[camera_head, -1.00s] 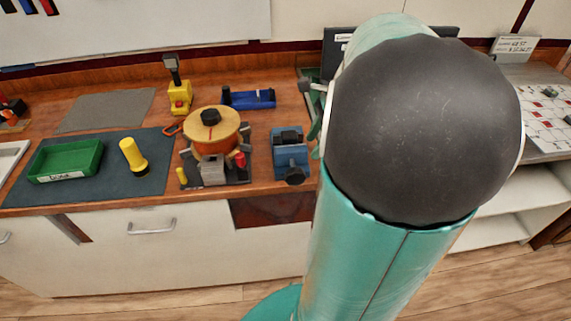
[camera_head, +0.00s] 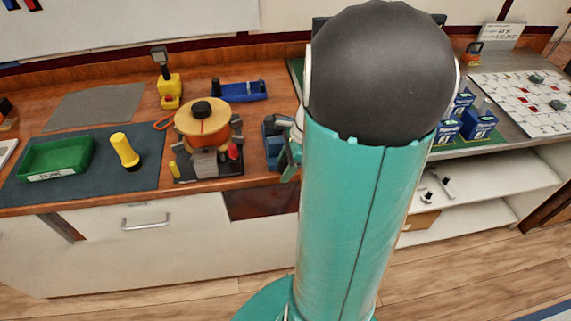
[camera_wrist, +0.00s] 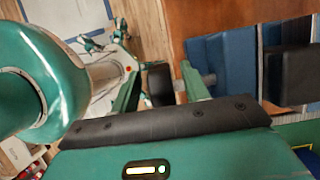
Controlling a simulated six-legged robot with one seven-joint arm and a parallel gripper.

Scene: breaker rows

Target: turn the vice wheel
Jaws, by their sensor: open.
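The blue vice (camera_head: 271,144) stands on the wooden bench, partly hidden behind my arm in the head view. In the wrist view its blue body (camera_wrist: 228,62) is on the right, with a black block beside it. The dark vice wheel (camera_wrist: 160,84) sticks out to the left on a short grey shaft. My gripper (camera_wrist: 161,88) is open, with one green finger on each side of the wheel. I cannot tell if either finger touches it. In the head view my gripper (camera_head: 289,160) is at the vice's front right, hiding the wheel.
An orange round device (camera_head: 203,130) with a knob stands left of the vice. A blue tool (camera_head: 240,91) and a yellow device (camera_head: 170,90) are behind it. A yellow torch (camera_head: 125,150) and a green bin (camera_head: 55,158) lie on the mat at left. Blue boxes (camera_head: 478,122) stand at right.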

